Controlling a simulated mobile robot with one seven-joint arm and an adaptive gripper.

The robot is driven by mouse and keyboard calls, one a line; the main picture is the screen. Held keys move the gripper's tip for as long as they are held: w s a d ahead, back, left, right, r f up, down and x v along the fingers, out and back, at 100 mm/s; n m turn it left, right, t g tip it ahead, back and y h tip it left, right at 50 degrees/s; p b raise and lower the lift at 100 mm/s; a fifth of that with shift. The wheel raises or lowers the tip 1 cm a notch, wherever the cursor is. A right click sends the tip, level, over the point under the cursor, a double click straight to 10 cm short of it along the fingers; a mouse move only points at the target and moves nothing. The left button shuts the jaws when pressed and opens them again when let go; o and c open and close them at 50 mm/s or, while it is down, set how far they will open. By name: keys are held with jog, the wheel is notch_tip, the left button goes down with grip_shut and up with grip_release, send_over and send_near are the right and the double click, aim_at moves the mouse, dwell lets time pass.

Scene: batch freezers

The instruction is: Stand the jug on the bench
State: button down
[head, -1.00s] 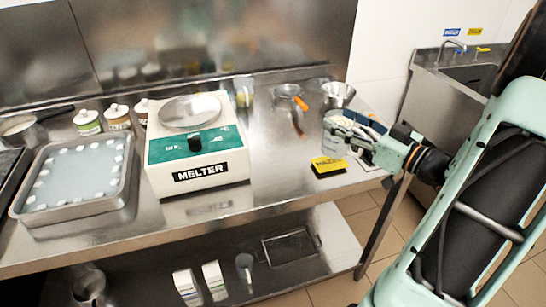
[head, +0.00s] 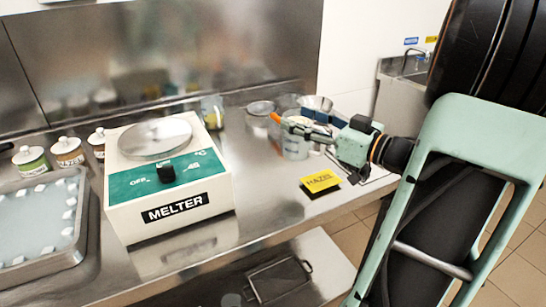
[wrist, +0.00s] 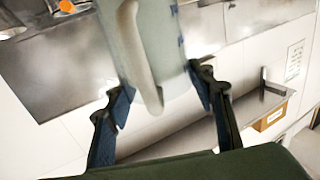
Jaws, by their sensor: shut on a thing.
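The jug (head: 294,148) is pale and translucent. In the head view it is upright, or nearly so, over the right part of the steel bench (head: 262,212), behind the yellow HAZEL card. My gripper (head: 309,132) reaches it from the right and is shut on it. In the wrist view the jug (wrist: 168,35) and its long pale handle (wrist: 138,55) lie between the fingers of my gripper (wrist: 162,88). The fingers partly hide the jug in the head view. I cannot tell whether its base touches the bench.
The HAZEL card (head: 321,182) stands near the bench's front edge. The white and green melter (head: 165,180) stands to the left. A metal bowl (head: 317,103) and an orange-handled tool (head: 276,118) are close behind the jug. Bare steel lies between melter and card.

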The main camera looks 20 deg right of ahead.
jog(key=w+a+f, duration=0.1)
jog(key=f, duration=0.1)
jog(key=w+a+f+b, duration=0.1)
jog(key=a+f, duration=0.1)
jog(key=w+a+f, duration=0.1)
jog(key=w+f, duration=0.1)
jog(key=shift+a+b, duration=0.25)
jog(key=shift+b, duration=0.1)
jog(key=shift+w+a+f+b, duration=0.15)
jog(key=shift+f+b, duration=0.2)
jog(key=shift+f, duration=0.55)
jog(key=shift+a+f+b, duration=0.1)
jog(key=shift+f+b, duration=0.2)
jog(key=shift+f, duration=0.55)
jog(key=shift+f, duration=0.2)
jog(key=c, duration=0.9)
grip_release()
jog(key=shift+r, duration=0.1)
jog(key=p, duration=0.2)
send_near(297, 161)
jog(key=x, duration=0.5)
